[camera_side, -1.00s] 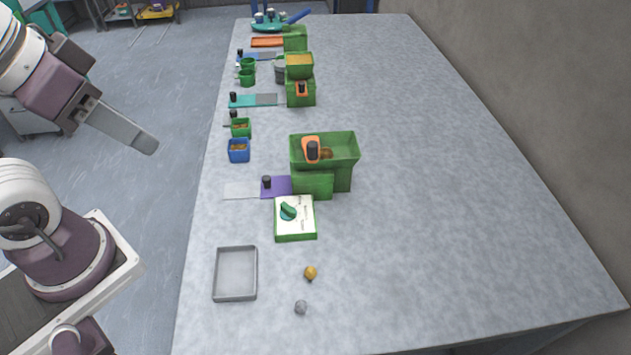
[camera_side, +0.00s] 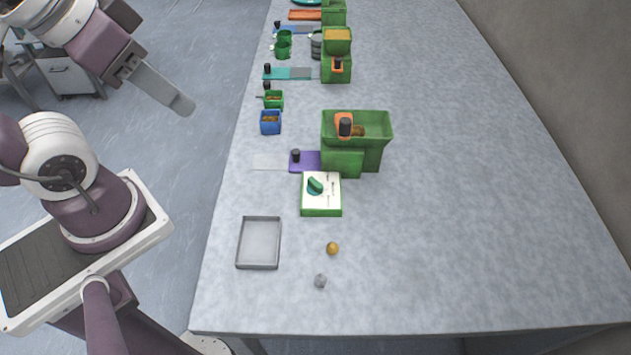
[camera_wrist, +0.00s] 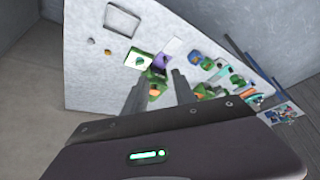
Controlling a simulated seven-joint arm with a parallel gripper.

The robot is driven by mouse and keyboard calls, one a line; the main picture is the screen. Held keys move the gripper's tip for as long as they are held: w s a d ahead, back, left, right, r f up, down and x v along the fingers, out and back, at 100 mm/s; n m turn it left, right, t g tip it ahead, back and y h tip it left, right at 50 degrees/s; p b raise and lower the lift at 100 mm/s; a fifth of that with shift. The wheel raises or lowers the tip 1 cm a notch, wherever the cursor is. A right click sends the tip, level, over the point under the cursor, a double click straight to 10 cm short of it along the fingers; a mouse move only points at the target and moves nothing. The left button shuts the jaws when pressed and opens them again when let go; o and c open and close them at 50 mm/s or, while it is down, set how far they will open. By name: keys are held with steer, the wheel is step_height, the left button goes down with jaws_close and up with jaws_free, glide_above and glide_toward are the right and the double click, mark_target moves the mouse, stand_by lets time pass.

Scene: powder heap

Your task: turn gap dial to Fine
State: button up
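The gap dial is a green knob (camera_side: 315,186) on the white top face of a green box (camera_side: 321,211), in front of a green hopper (camera_side: 372,120). The dial's labels are too small to read. The dial box also shows in the wrist view (camera_wrist: 130,58), left of the fingers. My gripper (camera_side: 185,103) is raised to the left of the table, well away from the dial and touching nothing. In the wrist view my gripper (camera_wrist: 161,75) has its two fingers apart with nothing held between them.
A shallow grey tray (camera_side: 258,266) lies in front of the dial box. A yellow ball (camera_side: 332,248) and a grey ball (camera_side: 320,281) lie right of it. A purple slide (camera_side: 306,162) sits beside the hopper. Cups and slides line the table's left side. The right side is clear.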

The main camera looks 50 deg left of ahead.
steer(key=w+f+m+g+y, duration=0.2)
steer(key=w+f+m, duration=0.1)
steer(key=w+m, duration=0.15)
steer(key=m+g+h, duration=0.4)
steer(key=m+h, duration=0.2)
steer(key=m, duration=0.8)
glide_toward(314, 181)
steer(key=f, duration=0.1)
steer(key=shift+h, duration=0.3)
steer(key=x, duration=0.6)
steer(key=shift+d+f, duration=0.1)
steer(key=shift+f, duration=0.2)
steer(key=shift+d+f, duration=0.1)
steer(key=shift+f, duration=0.2)
jaws_close()
